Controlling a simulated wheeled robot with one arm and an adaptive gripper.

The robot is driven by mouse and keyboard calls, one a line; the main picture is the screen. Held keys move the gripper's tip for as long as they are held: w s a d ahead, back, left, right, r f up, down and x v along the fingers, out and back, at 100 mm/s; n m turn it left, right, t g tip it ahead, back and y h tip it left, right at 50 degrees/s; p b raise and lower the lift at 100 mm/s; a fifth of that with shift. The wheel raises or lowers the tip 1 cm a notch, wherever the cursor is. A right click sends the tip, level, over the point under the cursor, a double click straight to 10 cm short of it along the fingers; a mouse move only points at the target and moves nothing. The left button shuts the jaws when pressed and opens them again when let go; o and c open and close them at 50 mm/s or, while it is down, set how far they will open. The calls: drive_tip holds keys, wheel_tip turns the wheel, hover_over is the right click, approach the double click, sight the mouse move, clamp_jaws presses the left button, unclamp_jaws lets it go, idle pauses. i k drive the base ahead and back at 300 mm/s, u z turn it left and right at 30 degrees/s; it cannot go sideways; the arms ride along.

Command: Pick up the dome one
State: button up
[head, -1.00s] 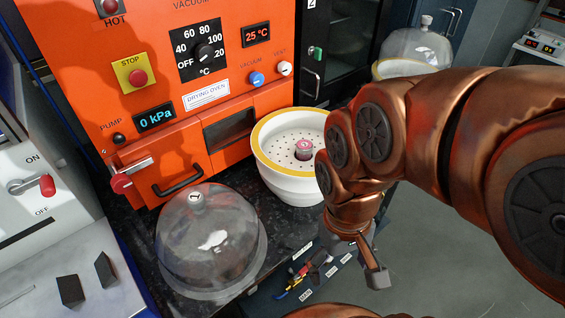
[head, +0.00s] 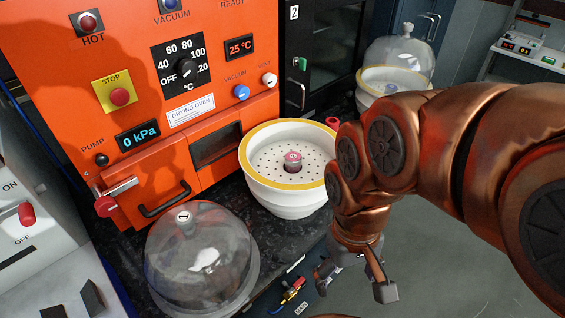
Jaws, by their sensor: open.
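A clear glass dome (head: 203,262) with a knob on top marked "1" stands on the dark counter at the front left, in front of the orange oven. A second clear dome (head: 400,62) sits at the back right on a white bowl; I cannot read any mark on its knob. My gripper (head: 356,278) is open and empty. It hangs beyond the counter's front edge, to the right of the dome marked 1 and apart from it. My arm partly hides the gripper.
A white bowl with a yellow rim (head: 258,190) and a perforated plate stands behind the dome, a small pink-topped jar (head: 293,161) on it. The orange drying oven (head: 75,75) rises behind. Grey floor is open at right.

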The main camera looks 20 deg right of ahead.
sight(200, 259)
drive_tip(key=z, duration=1.3)
drive_tip(key=k, duration=1.5)
drive_tip(key=u, duration=2.15)
drive_tip(key=i, duration=0.5)
drive_tip(key=u, duration=0.1)
